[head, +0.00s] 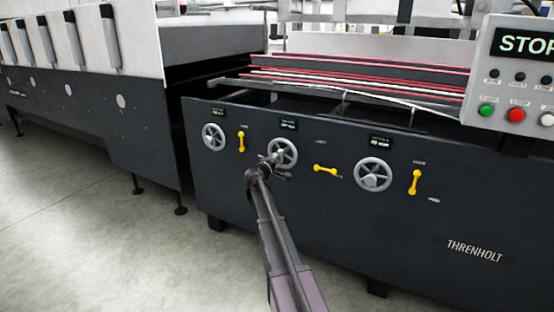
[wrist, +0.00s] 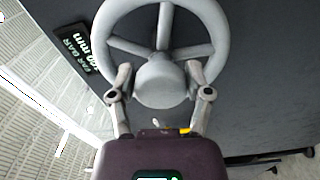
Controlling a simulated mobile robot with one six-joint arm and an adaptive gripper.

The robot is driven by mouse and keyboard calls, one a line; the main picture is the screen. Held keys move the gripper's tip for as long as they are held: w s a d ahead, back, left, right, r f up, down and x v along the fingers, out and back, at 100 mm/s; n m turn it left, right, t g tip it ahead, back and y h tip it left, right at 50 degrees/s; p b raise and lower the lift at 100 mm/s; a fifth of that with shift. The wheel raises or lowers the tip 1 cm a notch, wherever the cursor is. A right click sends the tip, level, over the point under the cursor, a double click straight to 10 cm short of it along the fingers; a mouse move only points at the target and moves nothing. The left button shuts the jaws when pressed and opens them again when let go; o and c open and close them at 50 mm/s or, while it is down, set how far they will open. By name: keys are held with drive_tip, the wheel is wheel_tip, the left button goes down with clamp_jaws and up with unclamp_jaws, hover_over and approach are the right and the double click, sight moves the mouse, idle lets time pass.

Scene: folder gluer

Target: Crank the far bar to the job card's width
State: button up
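The far bar's handwheel (wrist: 164,8) is grey with spokes and a round hub (wrist: 163,82). It fills the top of the wrist view. The label beside it (wrist: 77,50) reads "FAR BAR" and a value in mm whose digits I cannot read surely. My gripper (wrist: 160,76) is at this wheel, its fingers spread wide on both sides of the hub; any contact is unclear. In the head view my gripper (head: 275,160) is in front of the middle handwheel (head: 291,144), partly covering it. I see no job card.
A left handwheel (head: 213,137) and a right handwheel (head: 373,174) sit on the same dark panel. A button box (head: 516,80) showing "STOP" is at upper right. Floor at left is clear.

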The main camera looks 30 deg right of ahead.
drive_tip(key=shift+o, duration=1.4)
drive_tip(key=shift+a, duration=0.15)
drive_tip(key=shift+a, duration=0.1)
drive_tip(key=v, duration=1.1)
drive_tip(key=shift+s+a, duration=0.25)
drive_tip(key=shift+a, duration=0.1)
drive_tip(key=shift+f, duration=0.1)
